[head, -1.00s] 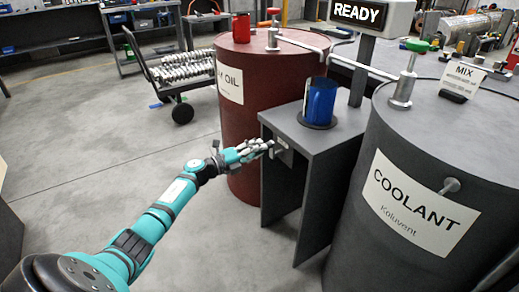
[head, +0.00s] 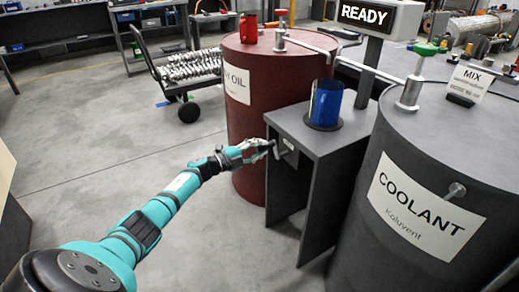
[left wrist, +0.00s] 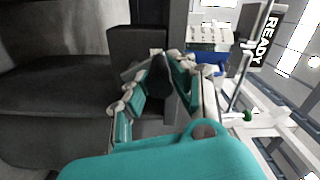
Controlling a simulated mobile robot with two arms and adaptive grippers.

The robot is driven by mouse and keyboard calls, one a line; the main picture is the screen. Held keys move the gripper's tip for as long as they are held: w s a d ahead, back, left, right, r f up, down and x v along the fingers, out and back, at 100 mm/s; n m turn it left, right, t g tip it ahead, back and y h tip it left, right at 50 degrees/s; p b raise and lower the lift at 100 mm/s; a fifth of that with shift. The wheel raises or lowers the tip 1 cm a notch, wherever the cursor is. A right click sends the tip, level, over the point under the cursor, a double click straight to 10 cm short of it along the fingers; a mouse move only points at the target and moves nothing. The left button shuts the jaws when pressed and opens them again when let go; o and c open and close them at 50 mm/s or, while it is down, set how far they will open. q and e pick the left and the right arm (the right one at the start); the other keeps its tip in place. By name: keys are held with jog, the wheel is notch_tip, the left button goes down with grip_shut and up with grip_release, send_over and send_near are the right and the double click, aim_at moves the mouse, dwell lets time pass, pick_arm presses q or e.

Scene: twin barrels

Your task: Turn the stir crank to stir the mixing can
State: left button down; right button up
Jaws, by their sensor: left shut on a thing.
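The blue mixing can (head: 325,103) stands upright on a dark round pad on top of the grey stand (head: 345,142). The stir crank (head: 277,149) is on the stand's left face, just below its top edge. My left gripper (head: 264,148) reaches in from the left and is shut on the crank's handle, whose grip is largely hidden by the fingers. My right gripper is not in view.
A red oil barrel (head: 255,120) stands behind the stand, and the grey coolant barrel (head: 425,200) stands to its right. A READY sign (head: 368,16) rises behind. A red cup (head: 248,28) sits on the oil barrel. The floor (head: 110,150) on the left is clear.

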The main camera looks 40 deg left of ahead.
pick_arm(q)
jog(key=shift+a+r, duration=0.1)
jog(key=c, duration=1.1)
grip_release()
jog(key=shift+w, duration=0.1)
jog(key=shift+s, duration=0.25)
jog(key=v, duration=1.1)
jog(key=shift+s+a, duration=0.1)
jog(key=shift+s, duration=0.25)
